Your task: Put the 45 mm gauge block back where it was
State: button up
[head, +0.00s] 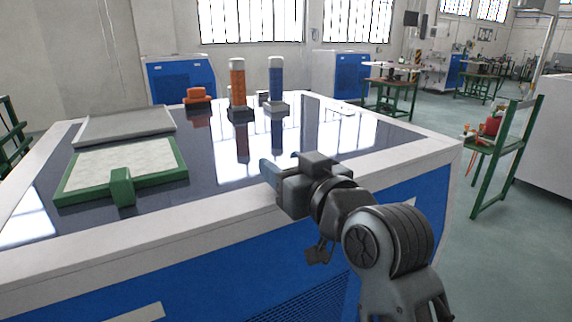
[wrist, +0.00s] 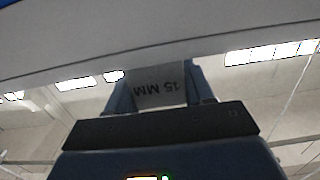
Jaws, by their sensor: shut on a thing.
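The 45 mm gauge block (wrist: 157,93) is a grey block held between the two fingers of my gripper (wrist: 160,88) in the wrist view. Its "45 MM" marking shows upside down. In the head view my gripper (head: 270,172) is near the front edge of the table, right of the green tray, with its blue-grey fingers pointing left. The block cannot be made out there. I cannot tell from these frames which spot the block came from.
The dark glossy tabletop (head: 330,130) has free room in the middle and right. A green-framed tray (head: 75,187), a grey tray (head: 125,122), an orange column (head: 238,85), a blue column (head: 276,80) and an orange item (head: 196,95) stand on it.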

jog(key=shift+f, duration=0.1)
jog(key=o, duration=1.3)
jog(key=shift+c, duration=0.2)
jog(key=shift+s+d, duration=0.1)
jog(key=b+v, duration=0.2)
jog(key=v, duration=0.9)
jog(key=shift+s+d, duration=0.25)
jog(key=shift+s, duration=0.1)
